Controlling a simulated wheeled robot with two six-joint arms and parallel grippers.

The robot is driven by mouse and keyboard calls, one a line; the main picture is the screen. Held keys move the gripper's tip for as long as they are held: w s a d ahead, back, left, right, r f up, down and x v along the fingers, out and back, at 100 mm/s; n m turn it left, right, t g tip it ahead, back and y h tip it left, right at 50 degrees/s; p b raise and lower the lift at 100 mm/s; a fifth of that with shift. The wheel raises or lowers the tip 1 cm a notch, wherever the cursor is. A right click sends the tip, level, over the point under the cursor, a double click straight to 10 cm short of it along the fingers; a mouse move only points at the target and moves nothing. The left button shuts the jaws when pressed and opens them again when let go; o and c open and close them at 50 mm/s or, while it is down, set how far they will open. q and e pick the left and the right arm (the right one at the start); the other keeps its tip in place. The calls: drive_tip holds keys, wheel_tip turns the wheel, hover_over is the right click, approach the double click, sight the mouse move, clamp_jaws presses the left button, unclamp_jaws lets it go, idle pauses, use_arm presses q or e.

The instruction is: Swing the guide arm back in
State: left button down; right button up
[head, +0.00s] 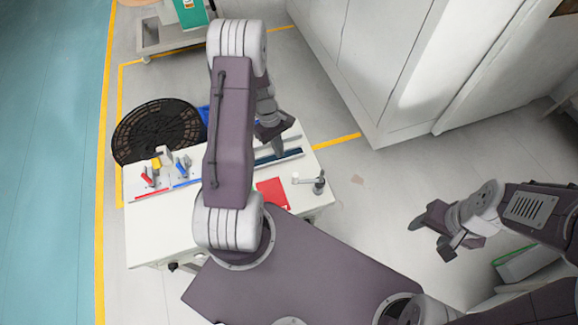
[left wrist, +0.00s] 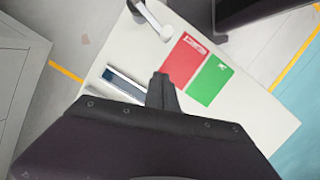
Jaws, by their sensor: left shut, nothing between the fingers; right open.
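The guide arm (head: 309,181) stands at the right edge of the white table (head: 150,232). It has a grey post and a thin arm reaching left over the table to a pale roller end. In the left wrist view the guide arm (left wrist: 150,17) is partly cut off by the top edge. My left gripper (head: 279,150) is shut and empty, pointing down over the table near the dark blue strip, apart from the guide arm. Its closed fingers (left wrist: 162,88) show in the left wrist view. My right gripper (head: 430,238) is open and empty over the floor, well right of the table.
A red card (head: 272,193) lies near the guide arm, with a green card (left wrist: 209,80) beside it. Red, yellow and blue handled clamps (head: 165,170) stand at the table's left. A black round grid (head: 155,128) is behind. Large pale cabinets (head: 400,60) stand at the back right.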

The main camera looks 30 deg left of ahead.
use_arm(q)
drive_tip(key=s+d+f+p, duration=0.1)
drive_tip(key=d+f+p, duration=0.1)
drive_tip(key=d+f, duration=0.3)
drive_tip(key=shift+s+f, duration=0.3)
drive_tip(key=shift+s, duration=0.1)
drive_tip(key=shift+w, duration=0.1)
